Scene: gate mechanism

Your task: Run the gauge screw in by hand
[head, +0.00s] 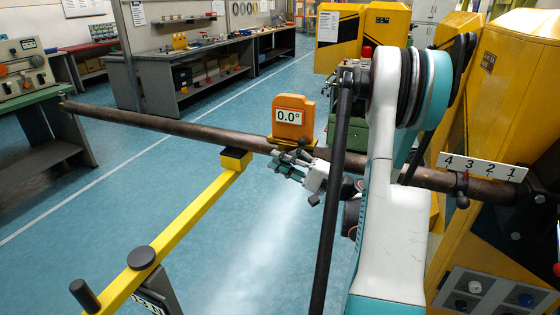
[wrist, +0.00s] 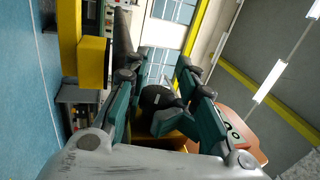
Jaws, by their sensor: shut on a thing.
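The orange angle gauge (head: 294,101) sits upright on the long brown bar and its display reads 0.0°. My gripper (head: 281,166) is just below and in front of the bar, under the gauge. In the wrist view my gripper (wrist: 157,82) has its green fingers on both sides of a black round knob, the gauge screw (wrist: 156,98), and is shut on it. The orange gauge body (wrist: 243,143) shows behind the right finger. How far the screw is in cannot be seen.
The brown bar (head: 180,128) runs across the view to a numbered plate (head: 482,166) at the right. A yellow arm (head: 190,213) with a block at its end reaches up to the bar, left of my gripper. Yellow cabinets (head: 390,30) stand behind; open blue floor lies below.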

